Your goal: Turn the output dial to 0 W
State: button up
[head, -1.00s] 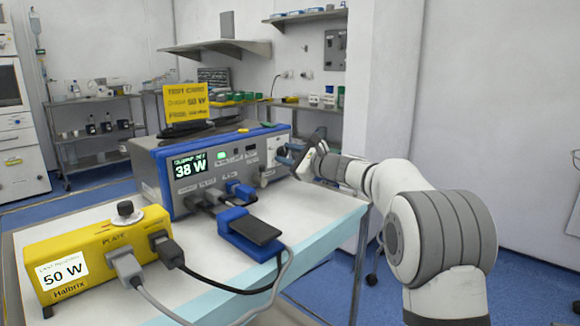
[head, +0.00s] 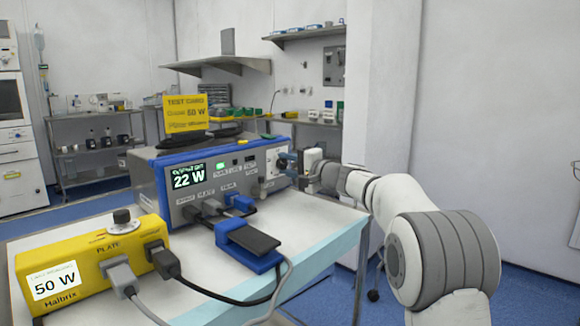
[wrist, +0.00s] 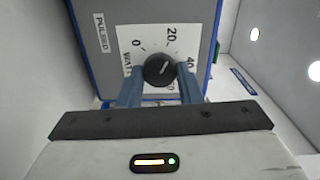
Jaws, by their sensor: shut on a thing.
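The output dial (wrist: 160,70) is a round black knob with a pale pointer line on a white scale in the wrist view. The scale shows 0, 20 and 40, and the pointer lies between the 20 and 40 marks. My gripper (wrist: 159,82) is shut on the dial, one blue-grey finger on each side. In the head view my gripper (head: 293,166) is at the right end of the generator's front and hides the dial. The grey and blue generator (head: 225,167) has a display (head: 188,176) that reads 22 W.
A yellow box (head: 90,262) reading 50 W, with a black knob, stands at the front left. A blue foot pedal (head: 248,241) and cables lie before the generator. A yellow card (head: 187,113) stands on top. The right side of the table is clear.

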jog(key=n, duration=0.6)
jog(key=shift+s+a+n, duration=0.1)
jog(key=shift+a+n, duration=0.1)
jog(key=shift+n, duration=0.1)
jog(key=n, duration=0.6)
jog(key=shift+s+n, duration=0.1)
jog(key=shift+n, duration=0.3)
jog(key=o, duration=0.7)
jog(key=shift+c, duration=0.2)
jog(key=o, duration=0.3)
jog(key=shift+r, duration=0.1)
jog(key=shift+d, duration=0.1)
jog(key=shift+p+v, duration=0.45)
jog(key=shift+v, duration=3.35)
